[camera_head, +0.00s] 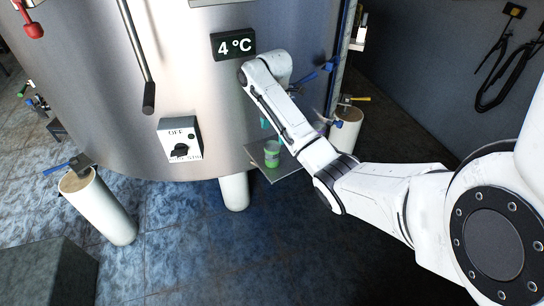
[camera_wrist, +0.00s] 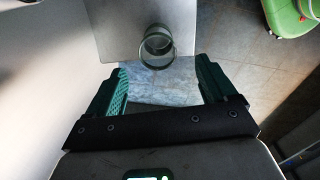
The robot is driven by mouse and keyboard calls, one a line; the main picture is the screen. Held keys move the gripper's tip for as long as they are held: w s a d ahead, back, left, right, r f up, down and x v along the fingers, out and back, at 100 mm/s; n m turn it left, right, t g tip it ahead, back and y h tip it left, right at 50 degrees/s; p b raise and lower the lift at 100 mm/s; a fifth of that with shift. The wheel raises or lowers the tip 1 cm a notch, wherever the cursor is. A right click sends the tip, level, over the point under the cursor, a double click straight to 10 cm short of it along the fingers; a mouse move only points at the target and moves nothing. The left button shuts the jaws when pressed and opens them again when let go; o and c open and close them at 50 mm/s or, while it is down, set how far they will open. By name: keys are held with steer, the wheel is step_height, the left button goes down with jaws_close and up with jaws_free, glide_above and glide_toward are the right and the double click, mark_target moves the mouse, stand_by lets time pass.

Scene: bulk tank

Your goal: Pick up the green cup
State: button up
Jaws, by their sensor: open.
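The green cup (camera_head: 272,156) stands upright on a small metal shelf (camera_head: 258,151) at the tank's side, partly behind my arm in the head view. In the wrist view the cup (camera_wrist: 157,42) looks like a round, grey-green open rim near the shelf's edge (camera_wrist: 118,35). My gripper (camera_wrist: 162,66) is open, with its teal fingers on either side and empty space between them. The cup lies ahead of and between the fingers in the picture; I cannot tell the exact gap. In the head view only a bit of a teal finger (camera_head: 264,123) shows; the rest is hidden by my arm.
The big steel tank (camera_head: 100,95) curves close beside the shelf, with a switch box (camera_head: 180,138) and a 4 °C display (camera_head: 233,44). Blue-handled valves (camera_head: 303,76) stand near my arm. A green object (camera_wrist: 292,15) sits at the wrist view's upper right. Floor below is open.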

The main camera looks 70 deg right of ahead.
mark_target(272, 155)
steer(key=shift+w+f+b, duration=0.2)
steer(key=shift+f+b, duration=1)
steer(key=shift+f, duration=4.1)
steer(key=c, duration=1)
